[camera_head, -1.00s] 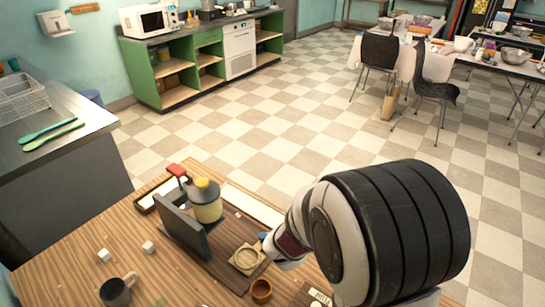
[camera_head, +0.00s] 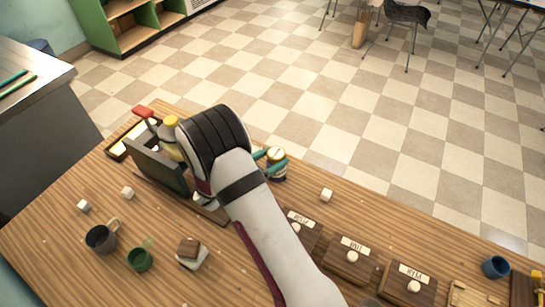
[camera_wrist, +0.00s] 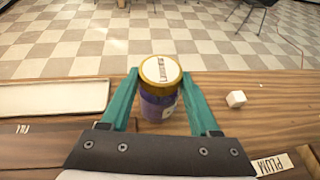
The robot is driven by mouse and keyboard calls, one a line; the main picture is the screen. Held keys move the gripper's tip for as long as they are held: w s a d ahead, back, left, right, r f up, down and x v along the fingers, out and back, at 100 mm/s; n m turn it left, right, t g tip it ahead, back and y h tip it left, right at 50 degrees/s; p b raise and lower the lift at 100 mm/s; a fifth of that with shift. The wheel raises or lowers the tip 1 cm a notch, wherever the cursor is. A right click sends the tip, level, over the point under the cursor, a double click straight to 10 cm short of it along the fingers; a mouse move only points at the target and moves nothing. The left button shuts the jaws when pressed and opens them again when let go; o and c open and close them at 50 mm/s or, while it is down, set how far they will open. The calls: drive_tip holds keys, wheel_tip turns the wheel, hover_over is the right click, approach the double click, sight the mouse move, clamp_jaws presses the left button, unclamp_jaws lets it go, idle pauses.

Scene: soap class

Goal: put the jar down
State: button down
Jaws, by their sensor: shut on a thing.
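The jar (camera_wrist: 160,100) has a gold-rimmed lid with a pale printed label on top and a purple body. My gripper (camera_wrist: 163,92) has teal fingers, one on each side of the jar, shut on it. In the head view the jar (camera_head: 280,175) shows between the teal fingertips of my gripper (camera_head: 268,161), beyond my arm. It looks upright, near the far edge of the wooden table (camera_head: 205,275). I cannot tell whether its base touches the table.
Dark wooden blocks with name labels and white knobs (camera_head: 352,257) stand at front right. A white cube (camera_head: 326,195) lies right of the jar. A dark upright panel (camera_head: 155,165) and yellow-lidded container (camera_head: 172,150) stand left. A grey mug (camera_head: 101,238) and green cup (camera_head: 140,259) stand front left.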

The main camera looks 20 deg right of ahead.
drive_tip(key=shift+c, duration=0.6)
unclamp_jaws()
